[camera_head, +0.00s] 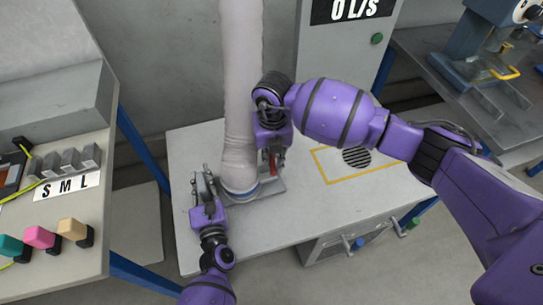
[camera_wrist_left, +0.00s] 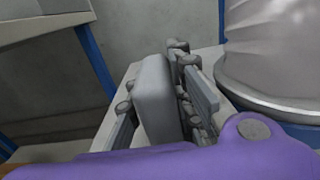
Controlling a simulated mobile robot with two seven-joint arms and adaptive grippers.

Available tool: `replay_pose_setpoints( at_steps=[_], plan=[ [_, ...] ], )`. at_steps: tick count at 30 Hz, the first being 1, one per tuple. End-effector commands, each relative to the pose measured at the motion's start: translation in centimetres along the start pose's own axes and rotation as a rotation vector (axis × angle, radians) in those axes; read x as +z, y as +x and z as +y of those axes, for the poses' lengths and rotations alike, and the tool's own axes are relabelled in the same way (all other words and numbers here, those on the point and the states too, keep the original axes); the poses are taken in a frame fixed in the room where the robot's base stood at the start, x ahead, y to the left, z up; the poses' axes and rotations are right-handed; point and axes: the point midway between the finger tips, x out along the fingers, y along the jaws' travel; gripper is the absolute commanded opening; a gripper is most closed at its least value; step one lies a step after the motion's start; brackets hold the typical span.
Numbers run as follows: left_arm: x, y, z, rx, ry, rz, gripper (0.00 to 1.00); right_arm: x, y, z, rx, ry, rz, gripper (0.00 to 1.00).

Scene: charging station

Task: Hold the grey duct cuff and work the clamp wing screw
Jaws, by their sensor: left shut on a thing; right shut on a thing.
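My left gripper (camera_head: 205,182) is left of the cuff, shut on an upright grey slab (camera_wrist_left: 157,98) that looks like the cuff's grip. My right gripper (camera_head: 272,150) points down at the cuff's right side, shut at a red piece (camera_head: 275,163), apparently the clamp wing screw. The gripper hides most of it.
The white table (camera_head: 310,205) has a yellow-outlined panel with a round dark grille (camera_head: 356,157) at right. A left bench holds a board marked S M L (camera_head: 65,187) and several coloured blocks (camera_head: 40,237). A grey cabinet (camera_head: 340,60) stands behind. The table's front is clear.

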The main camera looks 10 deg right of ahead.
Motion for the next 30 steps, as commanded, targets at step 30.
replay_pose_setpoints(
  at_steps=[30],
  plan=[
    [-0.02,-0.02,0.01,0.000,0.001,0.000,0.00,0.06,-0.05,0.03,0.002,0.858,-0.001,0.00]
  ],
)
